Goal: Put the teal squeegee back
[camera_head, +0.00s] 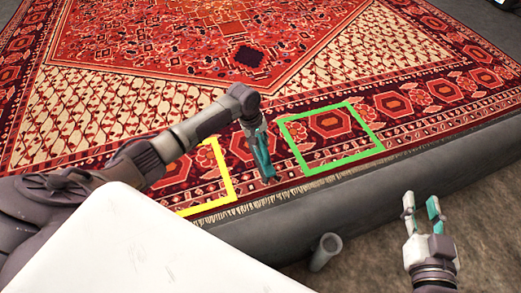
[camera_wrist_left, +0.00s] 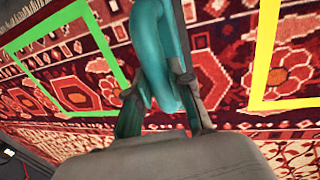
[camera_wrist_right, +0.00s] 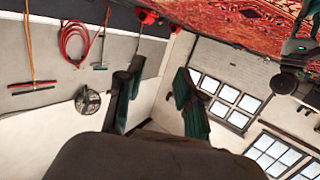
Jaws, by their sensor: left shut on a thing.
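My left gripper (camera_head: 260,140) is over the rug, between the yellow and green outlines. It is shut on a teal piece (camera_head: 263,157), which I take to be the teal squeegee. In the left wrist view the teal squeegee (camera_wrist_left: 152,45) shows as a smooth, curved teal length between the fingers, running out of the top of the picture. Its full shape is hidden, and I cannot tell whether it touches the rug. My right gripper (camera_head: 421,212) is open and empty, above the brown floor right of the rug ledge.
A green outline (camera_head: 345,165) and a yellow outline (camera_head: 232,182) mark the patterned rug (camera_head: 160,55). A grey ledge (camera_head: 440,163) borders the rug. A grey pipe (camera_head: 327,250) stands below it. In the right wrist view, a red-edged tool (camera_wrist_right: 31,88) and red hose (camera_wrist_right: 75,42) hang on the wall.

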